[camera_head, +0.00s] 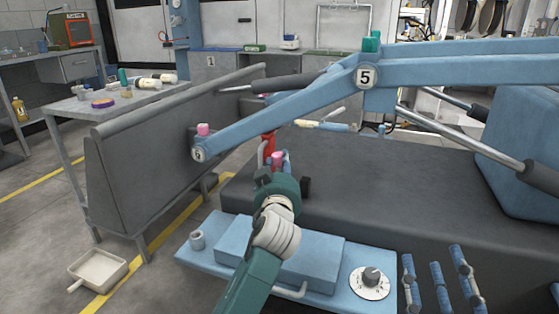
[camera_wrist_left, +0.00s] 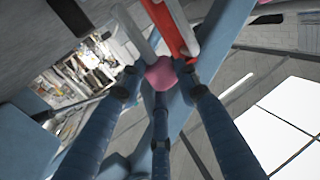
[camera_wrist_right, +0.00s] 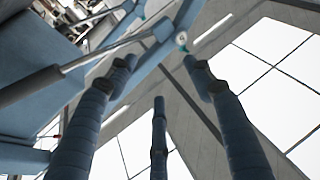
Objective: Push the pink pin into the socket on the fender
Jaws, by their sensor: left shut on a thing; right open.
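My left gripper (camera_head: 279,168) is shut on a pink pin (camera_head: 277,157), held above the dark flat surface near the lower end of the blue boom. The pin also shows between the fingertips in the left wrist view (camera_wrist_left: 160,73). A second pink piece (camera_head: 204,129) stands at the boom's lower end, beside the dark grey fender panel (camera_head: 140,135). I cannot make out a socket on the fender. My right gripper (camera_head: 434,260) is open and empty at the lower right; its spread fingers show in the right wrist view (camera_wrist_right: 158,85).
The blue boom (camera_head: 290,103) with a round 5 plate crosses above the dark flat surface (camera_head: 400,180). A red and grey part (camera_head: 266,148) is just behind the held pin. A light blue tray (camera_head: 215,257) with a dial (camera_head: 371,282) lies in front.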

